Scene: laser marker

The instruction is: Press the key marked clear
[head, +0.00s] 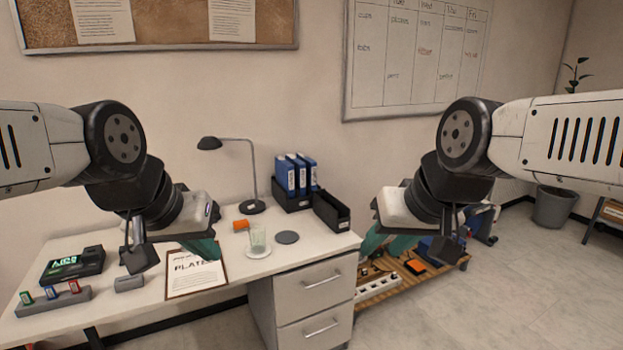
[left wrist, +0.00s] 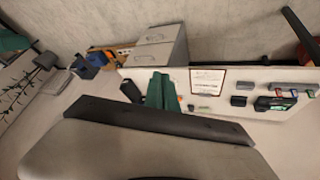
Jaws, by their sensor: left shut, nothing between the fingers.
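A dark device with a lit green display (head: 72,261) stands at the left of the white desk; it also shows at the right of the left wrist view (left wrist: 276,103). No key marked clear can be read in either view. My left gripper (head: 208,249), with green fingers, is shut and empty above the desk, to the right of the device and overlapping a framed sheet (head: 192,281). In the left wrist view its fingers (left wrist: 161,90) point toward the desk. My right gripper (head: 373,240) is beyond the desk's right end, partly hidden by its wrist; its opening is unclear.
A grey rack with small coloured pieces (head: 53,302) stands before the device, a small grey block (head: 129,283) beside it. A low wooden cart (head: 385,292) is beyond the drawers.

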